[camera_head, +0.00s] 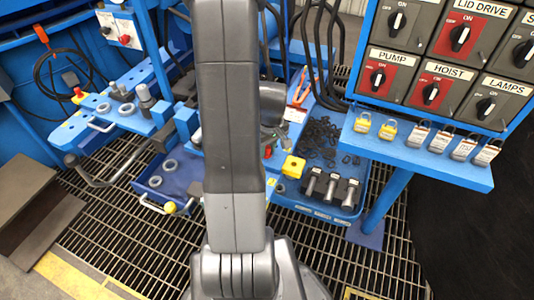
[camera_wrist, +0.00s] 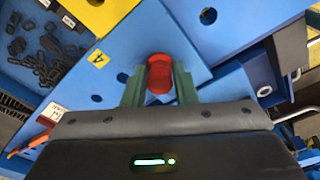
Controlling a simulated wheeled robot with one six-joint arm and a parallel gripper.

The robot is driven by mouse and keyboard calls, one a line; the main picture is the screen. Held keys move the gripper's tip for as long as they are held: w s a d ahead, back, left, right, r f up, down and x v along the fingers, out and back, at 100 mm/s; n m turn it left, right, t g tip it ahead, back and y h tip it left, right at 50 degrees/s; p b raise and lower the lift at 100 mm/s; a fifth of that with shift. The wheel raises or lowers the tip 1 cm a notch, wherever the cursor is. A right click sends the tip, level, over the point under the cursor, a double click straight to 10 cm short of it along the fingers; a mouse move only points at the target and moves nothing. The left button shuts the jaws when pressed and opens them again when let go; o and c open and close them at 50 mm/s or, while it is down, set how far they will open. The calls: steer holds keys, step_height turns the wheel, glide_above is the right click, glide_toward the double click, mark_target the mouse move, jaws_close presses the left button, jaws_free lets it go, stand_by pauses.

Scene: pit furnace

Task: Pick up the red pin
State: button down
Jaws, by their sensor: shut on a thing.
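The red pin (camera_wrist: 159,72) shows its rounded red top in the wrist view. My gripper (camera_wrist: 158,82) has its two green fingers on either side of the pin, shut on it. The pin is over a blue plate with round holes (camera_wrist: 118,52); its lower part is hidden, so I cannot tell whether it is still in a hole. In the head view my arm covers most of the gripper. A small red spot shows just right of the arm there, too small to name surely.
A switch panel (camera_head: 440,60) stands at the right, above a blue shelf (camera_head: 375,147) with padlocks. A blue bench (camera_head: 80,128) with fittings is at the left.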

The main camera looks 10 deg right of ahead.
step_height(320, 180, up, 10)
steer(key=p, duration=0.2)
steer(key=shift+p, duration=0.4)
